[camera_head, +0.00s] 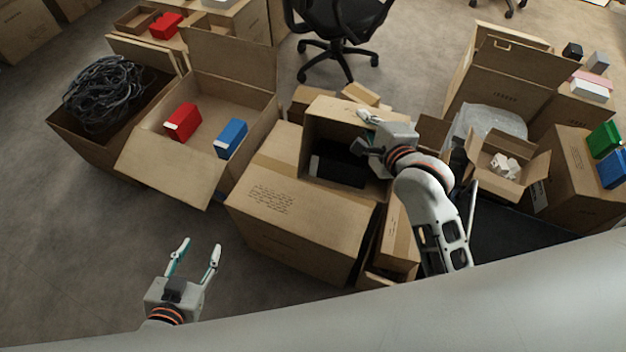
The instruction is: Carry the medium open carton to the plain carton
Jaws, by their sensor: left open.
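An open brown carton (313,132) with a black thing inside stands at the centre, probably the medium open carton. A closed brown carton (310,222) with printed lines on top stands just in front of it; I cannot tell whether it is the plain carton. My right gripper (359,131) is at the open carton's right side, over its opening, with its fingers spread. The arm hides part of the carton's right side, and I cannot tell whether a finger touches it. My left gripper (195,249) is open and empty, above the floor at lower left.
A large open carton (200,92) holds a red box (183,122) and a blue box (231,138). A carton of black cables (104,94) is left of it. A smaller open carton (482,178) is at right. An office chair (338,30) stands behind. Floor at lower left is clear.

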